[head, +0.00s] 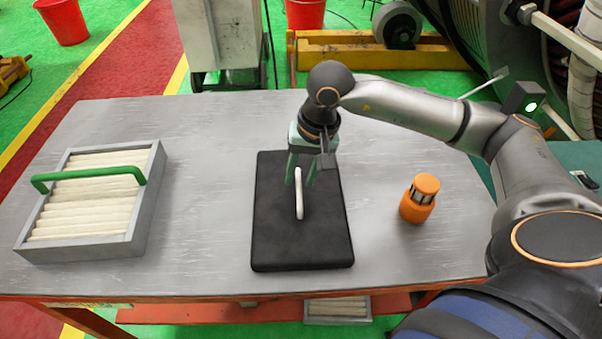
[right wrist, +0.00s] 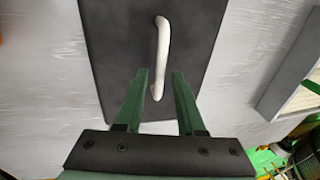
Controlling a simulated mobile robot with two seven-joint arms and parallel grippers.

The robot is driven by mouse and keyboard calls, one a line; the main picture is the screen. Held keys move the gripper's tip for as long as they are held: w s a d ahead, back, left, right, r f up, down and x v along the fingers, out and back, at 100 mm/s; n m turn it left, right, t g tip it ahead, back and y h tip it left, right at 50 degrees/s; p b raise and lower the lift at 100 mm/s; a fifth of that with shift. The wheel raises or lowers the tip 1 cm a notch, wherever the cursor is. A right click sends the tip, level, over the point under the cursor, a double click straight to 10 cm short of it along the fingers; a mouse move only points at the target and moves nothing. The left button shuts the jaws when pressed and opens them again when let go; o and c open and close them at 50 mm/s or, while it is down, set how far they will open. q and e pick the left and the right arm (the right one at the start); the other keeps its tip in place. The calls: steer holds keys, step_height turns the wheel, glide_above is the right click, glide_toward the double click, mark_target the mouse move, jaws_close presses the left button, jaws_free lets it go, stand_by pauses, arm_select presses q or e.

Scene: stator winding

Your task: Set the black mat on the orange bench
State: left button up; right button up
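The black mat (head: 300,245) lies flat on the grey top of the orange bench (head: 400,262), near its middle. A white handle (head: 299,196) stands up from the mat's middle; in the right wrist view the handle (right wrist: 161,50) runs up the picture over the dark mat (right wrist: 110,40). My right gripper (head: 301,180) is above the mat at the handle's far end. In the right wrist view its two green fingers (right wrist: 160,82) are apart, with the handle's near end between them and gaps on both sides. My left gripper is not in view.
A grey tray (head: 147,205) with pale rods and a green handle stands at the left of the bench. An orange lantern-like object (head: 419,199) stands to the right of the mat. The bench top between tray and mat is clear.

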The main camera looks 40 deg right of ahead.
mark_target(312, 196)
steer(key=shift+o, duration=0.2)
steer(key=shift+r, duration=0.45)
steer(key=v, duration=1.1)
steer(key=shift+r, duration=0.15)
